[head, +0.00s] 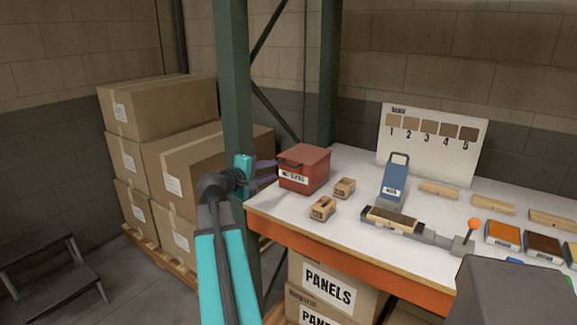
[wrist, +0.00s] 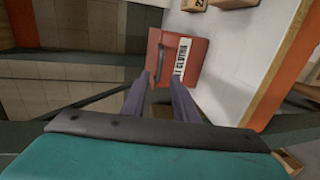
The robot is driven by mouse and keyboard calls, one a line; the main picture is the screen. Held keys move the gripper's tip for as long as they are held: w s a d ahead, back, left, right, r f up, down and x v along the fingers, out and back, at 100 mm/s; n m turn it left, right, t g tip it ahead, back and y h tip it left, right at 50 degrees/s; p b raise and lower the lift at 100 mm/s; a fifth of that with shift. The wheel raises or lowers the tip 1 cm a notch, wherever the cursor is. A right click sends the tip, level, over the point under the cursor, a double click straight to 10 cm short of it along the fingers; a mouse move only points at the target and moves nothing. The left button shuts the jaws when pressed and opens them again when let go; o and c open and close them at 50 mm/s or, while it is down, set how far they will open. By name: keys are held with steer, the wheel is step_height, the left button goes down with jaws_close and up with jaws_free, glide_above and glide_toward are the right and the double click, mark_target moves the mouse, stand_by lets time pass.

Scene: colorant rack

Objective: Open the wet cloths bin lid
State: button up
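The wet cloths bin (head: 312,176) is a red box at the table's left end, with a white label on its front. Its lid (head: 306,153) looks closed. A dark handle (head: 287,162) runs along the lid's front edge. My gripper (head: 276,171) is just left of the bin, its two fingers apart with nothing between them. In the wrist view the bin (wrist: 198,59) lies just ahead of the fingertips (wrist: 159,76), and the dark handle (wrist: 160,58) shows ahead of the gap between them. I cannot tell whether the fingers touch the bin.
A green rack post (head: 234,80) stands close behind my arm. Small wooden blocks (head: 345,188) sit right of the bin on the white table (head: 270,203). A blue holder (head: 394,182) and a sample board (head: 430,150) stand farther right. Stacked cartons (head: 165,150) are at left.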

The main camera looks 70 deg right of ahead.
mark_target(288, 165)
steer(key=p+x, duration=0.1)
steer(key=x, duration=1)
steer(key=shift+d+f, duration=0.1)
steer(key=shift+d, duration=0.25)
steer(key=shift+c, duration=0.3)
jaws_close()
